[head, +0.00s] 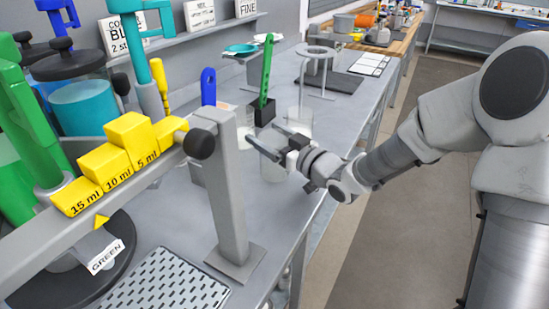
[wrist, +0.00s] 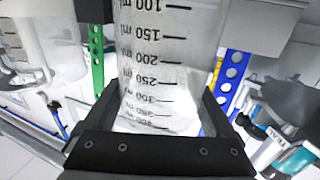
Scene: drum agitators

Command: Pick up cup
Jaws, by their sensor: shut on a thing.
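The cup is a clear graduated beaker (wrist: 160,70) filling the middle of the wrist view, with dark volume marks on its side. My gripper (wrist: 157,100) is shut on it, with one dark finger along each side. In the head view, my gripper (head: 265,134) reaches in from the right over the grey bench, and a see-through beaker (head: 273,168) shows at and below its fingers. I cannot tell whether the beaker's base touches the bench. A second clear beaker (head: 301,119) stands just behind the gripper; it also seems to show at the left of the wrist view (wrist: 60,45).
A grey post (head: 229,190) with a yellow stepped block (head: 130,140) stands left of the gripper. A green perforated strip (head: 266,70) in a black holder (head: 264,112) and a ring stand (head: 317,70) are behind. A perforated tray (head: 165,285) lies in front.

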